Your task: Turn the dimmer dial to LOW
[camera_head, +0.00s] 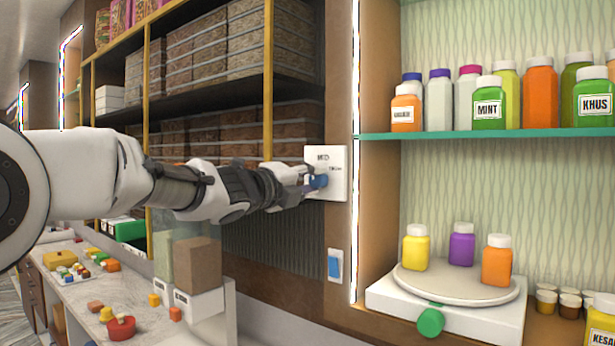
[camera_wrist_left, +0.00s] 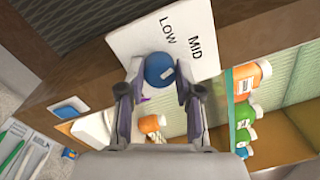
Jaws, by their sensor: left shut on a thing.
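The dimmer dial is a round blue knob (camera_head: 319,182) on a white wall plate (camera_head: 339,161) fixed to the wooden post. The wrist view shows the blue knob (camera_wrist_left: 160,69) with a small pale mark on it, and the plate (camera_wrist_left: 131,38) with the words LOW and MID. HIGH is not readable there. My left gripper (camera_head: 306,183) reaches the plate from the left and is shut on the knob. In the wrist view its two fingers (camera_wrist_left: 157,85) sit on either side of the knob. My right gripper is in neither view.
A blue rocker switch (camera_head: 335,265) sits below the plate. To the right are a teal-edged shelf (camera_head: 490,135) of bottles and a round turntable (camera_head: 455,285) with three bottles and a green knob (camera_head: 430,321). A counter with sweets (camera_head: 90,300) lies below my left arm.

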